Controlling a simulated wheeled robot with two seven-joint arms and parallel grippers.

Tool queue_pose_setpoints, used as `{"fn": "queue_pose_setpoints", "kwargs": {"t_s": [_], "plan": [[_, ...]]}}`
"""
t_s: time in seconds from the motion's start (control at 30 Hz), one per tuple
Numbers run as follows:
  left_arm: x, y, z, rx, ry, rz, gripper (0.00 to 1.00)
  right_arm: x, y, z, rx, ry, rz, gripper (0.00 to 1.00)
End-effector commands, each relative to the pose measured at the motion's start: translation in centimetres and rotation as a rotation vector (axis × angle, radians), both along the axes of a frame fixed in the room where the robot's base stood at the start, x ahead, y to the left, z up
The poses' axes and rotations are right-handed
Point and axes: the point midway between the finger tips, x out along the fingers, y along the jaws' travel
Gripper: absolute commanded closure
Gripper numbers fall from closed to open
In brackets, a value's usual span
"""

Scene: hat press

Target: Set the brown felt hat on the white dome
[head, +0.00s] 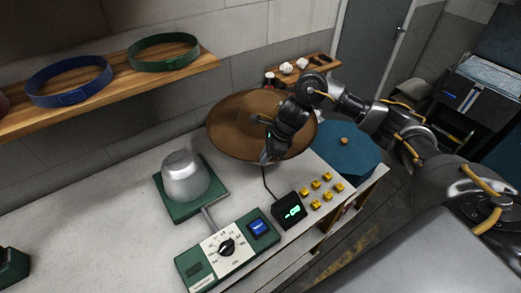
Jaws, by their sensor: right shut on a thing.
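The brown felt hat (232,122), with a wide flat brim, is at the back right of the white table. My right gripper (270,148) is shut on the hat's near right side and covers part of it. I cannot tell whether the hat touches the table. The whitish-grey dome (185,178) stands on a green base (215,196) to the left and nearer, apart from the hat. Nothing sits on the dome. My left gripper is not in view.
A control box (226,245) with a dial and a small black display (290,211) stand in front of the dome. Several yellow blocks (315,185) lie to the right. A teal round piece (350,158) is beside the hat. A wooden shelf (110,85) holds blue and green bands.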

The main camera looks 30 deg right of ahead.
Motion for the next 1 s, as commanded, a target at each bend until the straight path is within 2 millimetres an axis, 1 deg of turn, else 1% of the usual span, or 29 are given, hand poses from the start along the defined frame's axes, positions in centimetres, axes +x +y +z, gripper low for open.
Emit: {"fn": "queue_pose_setpoints", "kwargs": {"t_s": [0.03,0.3,0.37,0.47,0.5,0.6,0.67,0.77,0.9,1.0], "plan": [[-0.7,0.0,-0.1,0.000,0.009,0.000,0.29,0.2,0.0,-0.1,0.000,0.001,0.000,1.00],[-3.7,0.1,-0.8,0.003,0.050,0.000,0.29,0.9,0.1,-1.4,0.001,0.009,-0.001,1.00],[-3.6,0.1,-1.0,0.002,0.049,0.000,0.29,0.9,0.0,-1.8,0.001,0.009,-0.001,1.00],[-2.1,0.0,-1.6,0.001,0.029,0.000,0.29,0.8,-0.1,-2.6,0.001,0.009,-0.003,1.00],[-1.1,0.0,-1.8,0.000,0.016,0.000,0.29,0.8,-0.1,-2.9,0.001,0.009,-0.003,1.00],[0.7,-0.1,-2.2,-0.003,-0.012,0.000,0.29,0.8,-0.1,-3.7,0.001,0.010,-0.002,1.00],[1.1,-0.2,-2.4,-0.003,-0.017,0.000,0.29,0.8,-0.1,-4.2,0.000,0.010,-0.003,1.00],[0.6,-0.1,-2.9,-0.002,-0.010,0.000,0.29,0.8,-0.1,-5.0,0.001,0.009,-0.003,1.00],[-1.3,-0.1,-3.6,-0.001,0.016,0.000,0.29,0.8,-0.1,-6.2,0.001,0.008,-0.002,1.00],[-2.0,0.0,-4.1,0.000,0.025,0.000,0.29,0.7,-0.1,-7.1,0.001,0.009,-0.003,1.00]]}}
